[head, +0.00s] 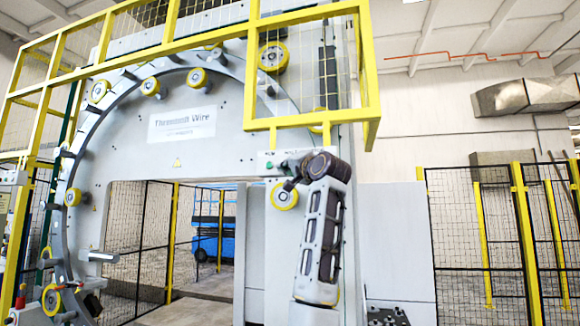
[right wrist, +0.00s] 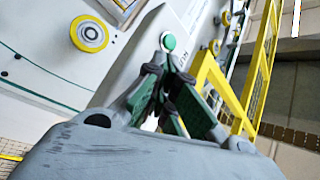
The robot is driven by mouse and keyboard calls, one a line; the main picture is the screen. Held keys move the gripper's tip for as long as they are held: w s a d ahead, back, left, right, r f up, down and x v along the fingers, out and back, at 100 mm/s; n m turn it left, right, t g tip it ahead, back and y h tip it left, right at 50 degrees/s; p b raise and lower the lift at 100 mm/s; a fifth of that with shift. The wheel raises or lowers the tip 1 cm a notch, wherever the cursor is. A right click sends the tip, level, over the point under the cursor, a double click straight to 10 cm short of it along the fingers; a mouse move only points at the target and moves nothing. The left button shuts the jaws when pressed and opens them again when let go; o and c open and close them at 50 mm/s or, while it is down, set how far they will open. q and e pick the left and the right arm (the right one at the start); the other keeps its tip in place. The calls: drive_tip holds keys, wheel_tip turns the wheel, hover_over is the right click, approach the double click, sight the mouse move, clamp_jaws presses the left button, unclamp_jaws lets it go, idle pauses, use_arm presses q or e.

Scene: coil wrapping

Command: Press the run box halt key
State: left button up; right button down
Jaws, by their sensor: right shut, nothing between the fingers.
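The run box (head: 262,158) is a pale panel on the machine's right leg, under the yellow guard. A round green key shows on it (head: 269,165), just left of my right gripper (head: 285,174). In the right wrist view, a green key with a pale rim (right wrist: 168,42) lies just beyond the tips of my right gripper (right wrist: 165,66). That gripper is shut and empty. Whether the tips touch the panel, I cannot tell. I cannot make out a halt key; my gripper and forearm cover part of the box. My left gripper is not in view.
The yellow guard frame (head: 372,95) hangs above and right of my right arm. A yellow roller (head: 284,196) sits just below the gripper. The machine's large ring (head: 75,150) curves at left. Mesh fencing (head: 480,240) stands at right.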

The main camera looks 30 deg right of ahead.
drive_tip(key=shift+s+a+f, duration=0.1)
drive_tip(key=shift+s+a, duration=0.3)
drive_tip(key=shift+s+a+b, duration=0.1)
drive_tip(key=shift+b, duration=0.25)
drive_tip(key=s+a+b, duration=0.1)
drive_tip(key=s+a, duration=0.2)
drive_tip(key=shift+a+b, duration=0.35)
drive_tip(key=shift+b, duration=0.05)
idle(0.4)
idle(0.9)
